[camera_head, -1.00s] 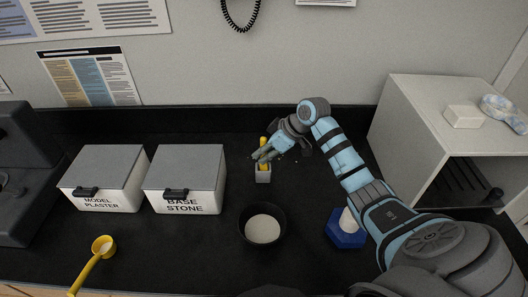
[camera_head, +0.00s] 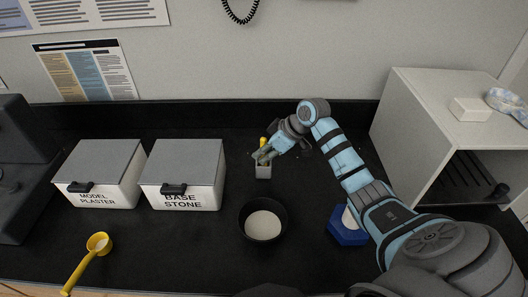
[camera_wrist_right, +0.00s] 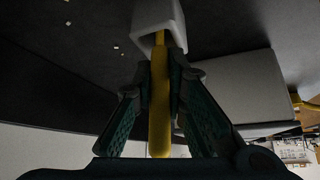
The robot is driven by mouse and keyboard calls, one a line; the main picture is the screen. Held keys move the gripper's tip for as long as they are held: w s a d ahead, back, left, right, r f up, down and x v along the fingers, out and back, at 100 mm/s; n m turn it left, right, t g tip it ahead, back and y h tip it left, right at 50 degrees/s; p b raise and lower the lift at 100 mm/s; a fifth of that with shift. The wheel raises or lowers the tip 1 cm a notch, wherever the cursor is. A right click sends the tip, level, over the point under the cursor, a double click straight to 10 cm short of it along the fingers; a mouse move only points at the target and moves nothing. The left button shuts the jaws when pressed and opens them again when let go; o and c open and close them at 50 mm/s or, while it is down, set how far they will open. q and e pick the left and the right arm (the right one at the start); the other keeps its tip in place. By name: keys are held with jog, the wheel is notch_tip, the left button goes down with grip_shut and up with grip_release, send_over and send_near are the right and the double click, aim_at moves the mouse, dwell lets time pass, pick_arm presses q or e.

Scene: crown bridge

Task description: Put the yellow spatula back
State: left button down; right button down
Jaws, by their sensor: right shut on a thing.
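The yellow spatula (camera_head: 262,142) stands roughly upright at a small light grey holder (camera_head: 263,172) behind the bowl. My right gripper (camera_head: 262,157) is just above the holder, with its fingers around the spatula. The right wrist view shows the yellow handle (camera_wrist_right: 159,105) between the two fingers, its far end going into the opening of the pale holder (camera_wrist_right: 158,20). The spatula's lower end is hidden inside the holder. My left gripper is not in view.
A black bowl (camera_head: 263,222) of pale powder stands in front of the holder. Lidded plaster (camera_head: 100,172) and stone (camera_head: 184,175) boxes are left, with a yellow scoop (camera_head: 87,263) in front. A blue base (camera_head: 347,235) and a white cabinet (camera_head: 412,128) are right.

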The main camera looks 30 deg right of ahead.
jog(key=shift+f, duration=0.15)
jog(key=c, duration=1.5)
grip_release()
jog(key=shift+c, duration=0.2)
jog(key=v, duration=1.2)
